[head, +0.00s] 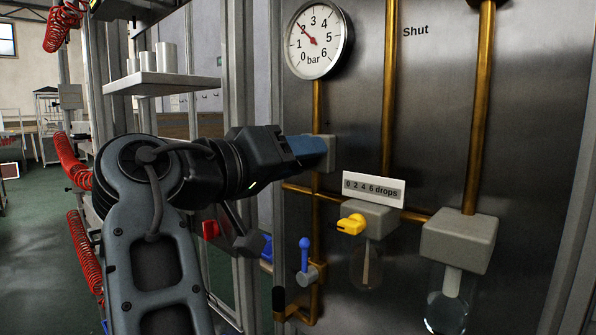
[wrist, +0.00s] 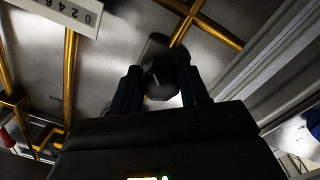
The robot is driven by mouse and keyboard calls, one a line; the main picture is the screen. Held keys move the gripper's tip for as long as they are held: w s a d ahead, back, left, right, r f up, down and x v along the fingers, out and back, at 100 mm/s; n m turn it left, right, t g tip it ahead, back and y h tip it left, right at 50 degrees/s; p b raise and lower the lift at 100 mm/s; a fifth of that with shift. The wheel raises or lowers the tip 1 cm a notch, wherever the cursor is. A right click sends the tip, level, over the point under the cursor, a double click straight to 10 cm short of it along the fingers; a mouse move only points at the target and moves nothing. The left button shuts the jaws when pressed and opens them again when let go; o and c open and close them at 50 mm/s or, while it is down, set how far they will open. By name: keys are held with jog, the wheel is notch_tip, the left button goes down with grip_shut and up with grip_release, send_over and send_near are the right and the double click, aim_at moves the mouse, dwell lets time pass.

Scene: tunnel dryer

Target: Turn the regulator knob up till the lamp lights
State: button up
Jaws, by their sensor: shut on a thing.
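The regulator's dark round knob (wrist: 160,72) shows in the wrist view, with a short pale mark on its face. My gripper (wrist: 162,92) is shut on it, one finger on each side. In the head view my gripper (head: 308,150) reaches from the left to the grey regulator body (head: 326,153) on the brass pipe; the fingers hide the knob there. The pressure gauge (head: 319,40) above has its red needle pointing up and left, at about 2 bar. I cannot make out a lit lamp in either view.
Right of the regulator are a drops label (head: 373,189), a yellow lever (head: 351,224), and a grey block with a glass bowl (head: 458,240). A blue lever (head: 305,256) stands below my gripper. Metal posts (head: 239,110) and a shelf with white cylinders (head: 160,84) are at left.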

jog(key=shift+f+m+b, duration=0.1)
jog(key=shift+m+b, duration=0.4)
jog(key=shift+m, duration=0.1)
jog(key=o, duration=1)
jog(key=shift+o, duration=0.2)
jog(key=shift+a, duration=0.1)
jog(key=b+v, duration=0.1)
jog(key=v, duration=0.6)
jog(key=shift+s+a, duration=0.2)
jog(key=shift+s, duration=0.1)
